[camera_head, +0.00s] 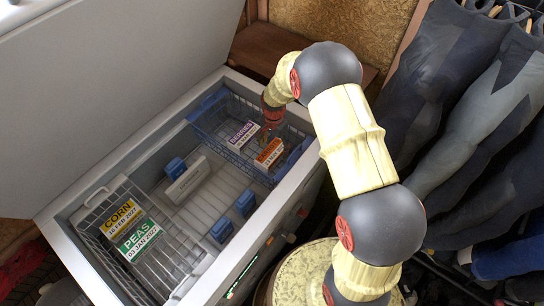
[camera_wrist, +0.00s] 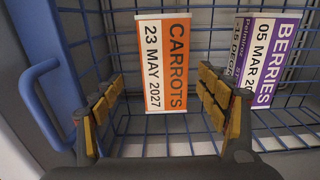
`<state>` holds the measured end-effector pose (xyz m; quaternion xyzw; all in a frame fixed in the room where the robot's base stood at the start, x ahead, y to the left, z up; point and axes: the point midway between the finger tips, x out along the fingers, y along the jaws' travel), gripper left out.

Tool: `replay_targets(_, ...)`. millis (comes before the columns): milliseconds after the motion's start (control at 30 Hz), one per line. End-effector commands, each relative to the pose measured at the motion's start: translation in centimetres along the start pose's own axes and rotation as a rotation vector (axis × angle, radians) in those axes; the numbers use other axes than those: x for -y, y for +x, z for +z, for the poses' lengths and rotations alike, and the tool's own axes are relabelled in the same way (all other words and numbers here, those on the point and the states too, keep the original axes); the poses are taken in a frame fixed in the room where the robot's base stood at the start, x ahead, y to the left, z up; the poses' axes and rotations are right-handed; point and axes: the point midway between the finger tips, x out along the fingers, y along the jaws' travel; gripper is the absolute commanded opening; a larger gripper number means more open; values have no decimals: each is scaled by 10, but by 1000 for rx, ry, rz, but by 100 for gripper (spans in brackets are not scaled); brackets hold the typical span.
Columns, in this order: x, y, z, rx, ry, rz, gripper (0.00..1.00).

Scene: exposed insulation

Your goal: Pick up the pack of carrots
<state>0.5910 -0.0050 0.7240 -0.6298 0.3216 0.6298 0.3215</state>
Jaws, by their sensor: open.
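The pack of carrots (camera_head: 269,152), with an orange and white label dated 23 May 2027, lies in the blue wire basket (camera_head: 213,105) at the far end of the chest freezer. In the wrist view the carrots pack (camera_wrist: 166,62) shows ahead of and between my two fingers. My gripper (camera_wrist: 160,88) is open, with its yellow-padded fingers apart and nothing between them that I can see being held. In the head view my gripper (camera_head: 267,128) is at the basket, close to the carrots, and partly hidden by my arm. The label's near end lies close to finger level.
A purple-labelled berries pack (camera_wrist: 268,60) lies right beside the carrots in the wrist view. A blue basket handle (camera_wrist: 45,95) stands at left. Corn (camera_head: 119,217) and peas (camera_head: 140,240) packs lie in another wire basket. The freezer's raised lid (camera_head: 100,80) stands at left.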

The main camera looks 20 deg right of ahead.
Motion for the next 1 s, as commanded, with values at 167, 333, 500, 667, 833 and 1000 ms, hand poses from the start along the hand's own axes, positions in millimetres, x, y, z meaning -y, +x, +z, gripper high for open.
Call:
replay_targets(167, 2, 15, 1, 1, -1, 1, 74)
replay_targets(333, 7, 39, 2, 1, -1, 1, 74)
replay_targets(500, 8, 57, 1, 0, -1, 0, 74)
replay_targets(667, 8, 56, 1, -1, -1, -1, 74)
replay_targets(833, 8, 56, 1, 0, -1, 0, 69)
replay_targets(1000, 8, 56, 1, 0, -2, 0, 59)
